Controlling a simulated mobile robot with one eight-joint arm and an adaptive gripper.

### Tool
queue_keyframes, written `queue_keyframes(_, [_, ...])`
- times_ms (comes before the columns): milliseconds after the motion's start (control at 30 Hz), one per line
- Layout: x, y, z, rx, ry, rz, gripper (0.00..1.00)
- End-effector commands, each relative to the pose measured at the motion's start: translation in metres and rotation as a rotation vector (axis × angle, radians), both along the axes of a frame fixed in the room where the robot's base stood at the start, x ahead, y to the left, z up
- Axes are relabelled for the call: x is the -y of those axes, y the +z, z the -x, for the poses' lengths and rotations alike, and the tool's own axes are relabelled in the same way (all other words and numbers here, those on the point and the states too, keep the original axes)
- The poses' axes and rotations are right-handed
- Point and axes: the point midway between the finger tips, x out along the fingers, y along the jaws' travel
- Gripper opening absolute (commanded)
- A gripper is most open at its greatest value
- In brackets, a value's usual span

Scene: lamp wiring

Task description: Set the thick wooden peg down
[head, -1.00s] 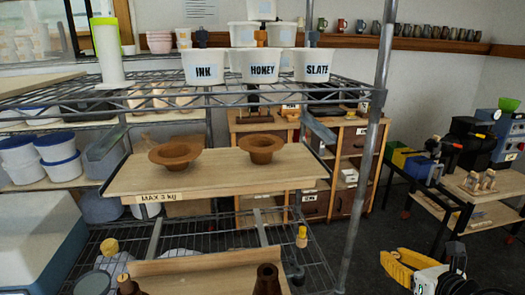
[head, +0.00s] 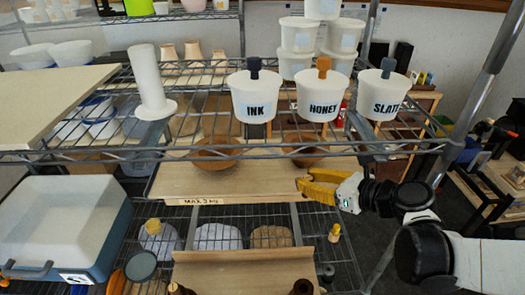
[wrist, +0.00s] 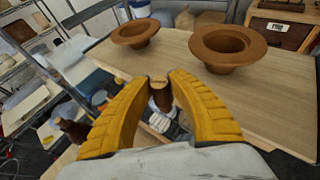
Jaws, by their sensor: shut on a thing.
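My gripper (head: 303,186) has yellow fingers and is at the right front part of the wooden shelf board (head: 230,186). In the wrist view my gripper (wrist: 160,80) is shut on a short brown wooden peg (wrist: 161,97) with a paler top. The peg is between the fingertips, and its lower part is partly hidden by the fingers. In the head view I cannot make the held peg out. In the wrist view the fingertips show at the board's near edge; I cannot tell whether the peg touches the board.
Two brown flanged bowls (wrist: 228,46) (wrist: 135,33) stand on the board, partly behind wire shelving in the head view. Tubs marked INK (head: 253,97), HONEY (head: 324,96) and SLATE (head: 382,96) stand above. Dark brown pegs (head: 302,288) show below. The board's front middle is clear.

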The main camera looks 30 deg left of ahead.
Motion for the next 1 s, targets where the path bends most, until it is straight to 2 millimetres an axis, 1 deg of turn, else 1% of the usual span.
queue_keyframes(33, [-0.012, 0.000, -0.003, 0.001, 0.006, 0.000, 0.04])
queue_keyframes(300, [-0.087, -0.001, -0.031, 0.001, 0.004, -0.001, 0.04])
queue_keyframes(400, [-0.112, -0.001, -0.041, 0.001, 0.004, 0.000, 0.04])
queue_keyframes(500, [-0.131, 0.000, -0.048, 0.001, 0.002, -0.001, 0.04])
queue_keyframes(600, [-0.142, -0.001, -0.053, 0.000, 0.000, 0.000, 0.04])
queue_keyframes(767, [-0.152, 0.000, -0.057, 0.001, 0.000, 0.000, 0.04])
queue_keyframes(833, [-0.160, -0.001, -0.060, 0.000, 0.001, -0.001, 0.04])
queue_keyframes(900, [-0.158, -0.017, -0.060, 0.000, -0.001, -0.001, 0.04])
queue_keyframes(1000, [-0.158, -0.032, -0.060, 0.000, -0.001, -0.001, 0.04])
